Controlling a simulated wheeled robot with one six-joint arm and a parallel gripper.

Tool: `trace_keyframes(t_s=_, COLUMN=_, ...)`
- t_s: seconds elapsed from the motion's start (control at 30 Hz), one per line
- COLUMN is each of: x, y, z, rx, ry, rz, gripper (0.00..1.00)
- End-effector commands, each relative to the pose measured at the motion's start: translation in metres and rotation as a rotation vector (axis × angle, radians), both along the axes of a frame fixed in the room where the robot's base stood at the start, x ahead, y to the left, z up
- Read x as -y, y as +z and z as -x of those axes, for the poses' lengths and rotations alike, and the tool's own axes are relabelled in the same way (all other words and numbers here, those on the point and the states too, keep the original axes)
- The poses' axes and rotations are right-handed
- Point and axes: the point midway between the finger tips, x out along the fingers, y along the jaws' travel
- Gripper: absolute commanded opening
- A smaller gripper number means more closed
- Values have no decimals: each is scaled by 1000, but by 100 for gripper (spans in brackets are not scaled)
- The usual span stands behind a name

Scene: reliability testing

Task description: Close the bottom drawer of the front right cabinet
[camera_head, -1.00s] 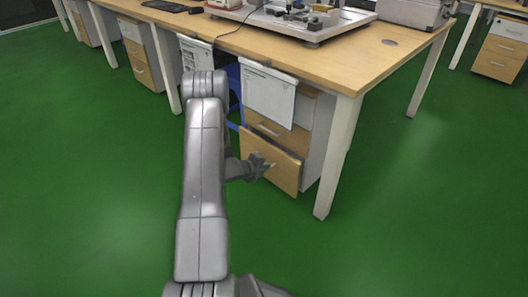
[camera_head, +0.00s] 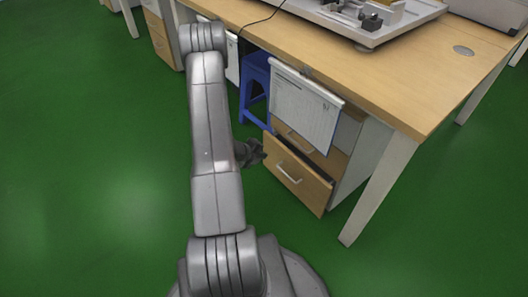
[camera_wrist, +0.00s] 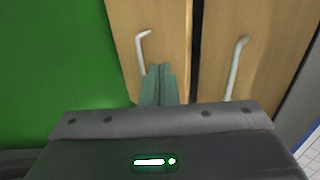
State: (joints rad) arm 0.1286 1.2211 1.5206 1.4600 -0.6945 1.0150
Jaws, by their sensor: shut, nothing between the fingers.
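The front right cabinet (camera_head: 355,152) stands under the near corner of the desk. Its bottom drawer (camera_head: 300,187) has a wooden front and a pale bar handle, and is partly open, with a dark gap along its top edge. In the wrist view, the picture is turned sideways and the bottom drawer front (camera_wrist: 118,28) is on the left. A dark gap separates it from the drawer front above (camera_wrist: 262,60). My gripper (camera_head: 260,152) is at the left edge of the bottom drawer front. In the wrist view, its closed fingers (camera_wrist: 158,82) overlap that front near the handle; contact cannot be told.
A paper sheet (camera_head: 303,108) hangs from the desk edge over the upper cabinet. A desk leg (camera_head: 378,190) stands right of the cabinet. A blue stool (camera_head: 254,88) is under the desk. Green floor is clear at the left and front.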

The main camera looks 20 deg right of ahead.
Motion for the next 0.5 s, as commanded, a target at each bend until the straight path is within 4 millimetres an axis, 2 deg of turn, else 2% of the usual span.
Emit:
trace_keyframes(t_s=0.03, x=8, y=-12, z=-3, rx=1, ry=-4, rz=0, gripper=0)
trace_keyframes(t_s=0.33, x=52, y=-55, z=-20, rx=0, ry=-1, rz=0, gripper=0)
trace_keyframes(t_s=0.5, x=74, y=-50, z=-31, rx=2, ry=-2, rz=0, gripper=0)
